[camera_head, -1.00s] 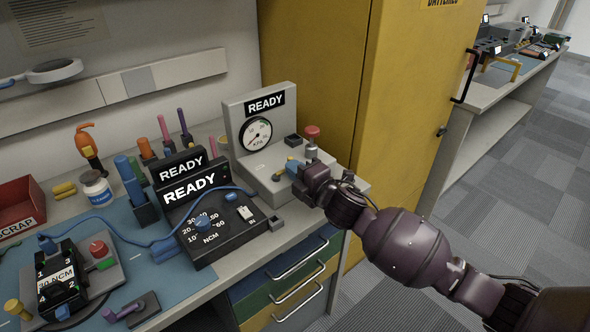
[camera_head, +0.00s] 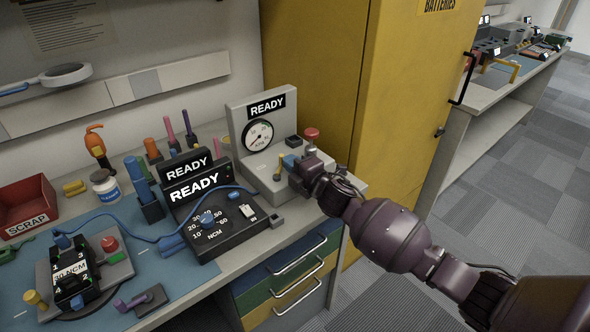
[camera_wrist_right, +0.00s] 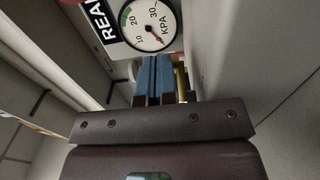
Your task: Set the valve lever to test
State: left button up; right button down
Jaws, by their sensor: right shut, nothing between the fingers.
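The pressure station (camera_head: 262,105) is a light grey unit with a READY sign and a round KPA gauge (camera_head: 257,136). A small brass-coloured piece, apparently the valve lever (camera_head: 278,172), stands on its base below the gauge. My right gripper (camera_head: 290,162) has blue fingertips, closed together and empty, just right of the lever over the base. In the right wrist view the blue fingertips (camera_wrist_right: 154,78) point toward the gauge (camera_wrist_right: 149,25); the brass piece (camera_wrist_right: 181,84) shows close beside them, partly hidden. I cannot tell whether they touch. The lever's position marks are not readable. My left gripper is out of view.
A red knob (camera_head: 311,135) stands on the station behind my gripper. The black NCM unit (camera_head: 228,235) is to the left. A yellow cabinet (camera_head: 400,110) rises close behind and right. A red SCRAP bin (camera_head: 28,203) is at far left.

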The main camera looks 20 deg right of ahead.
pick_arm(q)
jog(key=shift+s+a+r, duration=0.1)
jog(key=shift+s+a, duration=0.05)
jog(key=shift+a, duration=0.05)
pick_arm(e)
jog(key=shift+w, duration=0.15)
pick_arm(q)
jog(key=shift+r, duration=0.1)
pick_arm(e)
jog(key=shift+d, duration=0.1)
dwell(0.4)
